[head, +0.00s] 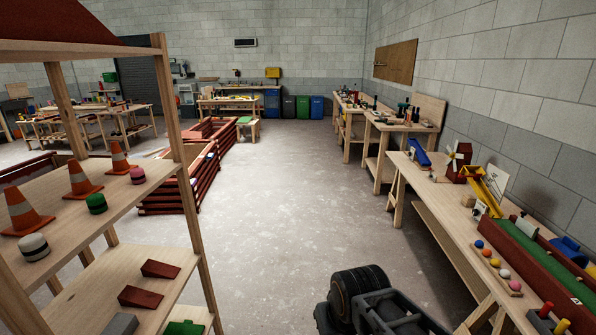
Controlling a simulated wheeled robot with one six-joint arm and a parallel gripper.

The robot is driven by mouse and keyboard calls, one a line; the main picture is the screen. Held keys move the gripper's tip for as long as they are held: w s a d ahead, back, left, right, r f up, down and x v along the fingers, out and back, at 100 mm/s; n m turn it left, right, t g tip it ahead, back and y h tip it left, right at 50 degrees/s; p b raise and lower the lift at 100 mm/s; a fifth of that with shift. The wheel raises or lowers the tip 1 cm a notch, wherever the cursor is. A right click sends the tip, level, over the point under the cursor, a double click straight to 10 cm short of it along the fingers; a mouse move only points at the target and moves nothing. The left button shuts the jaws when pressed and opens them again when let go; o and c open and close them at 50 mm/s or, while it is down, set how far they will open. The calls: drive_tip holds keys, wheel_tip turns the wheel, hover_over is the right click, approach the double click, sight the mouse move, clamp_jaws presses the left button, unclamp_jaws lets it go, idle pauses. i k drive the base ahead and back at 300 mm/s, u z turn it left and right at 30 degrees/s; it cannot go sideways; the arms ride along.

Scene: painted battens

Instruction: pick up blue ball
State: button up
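A small blue ball (479,244) sits on the right-hand bench. It is at the far end of a slanting row of balls on a thin wooden strip. An orange ball (487,252) is just in front of it, then a yellow ball (495,262), a white ball (505,273) and a pink ball (515,285). Dark parts of my own arm show at the bottom, left of the bench and well apart from the balls. I cannot make out my gripper's fingers in this view.
The right bench (437,206) also bears a long red-and-green trough (540,262) close right of the balls. A wooden shelf (120,205) with cones stands at the left. Red-brown timber frames (190,180) lie beyond it. The concrete floor (275,190) between is clear.

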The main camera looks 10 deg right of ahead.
sight(479, 243)
drive_tip(key=z, duration=0.05)
drive_tip(key=i, duration=2.35)
drive_tip(key=z, duration=0.85)
drive_tip(key=i, duration=1.25)
drive_tip(key=z, duration=1.85)
drive_tip(key=i, duration=0.9)
drive_tip(key=z, duration=0.55)
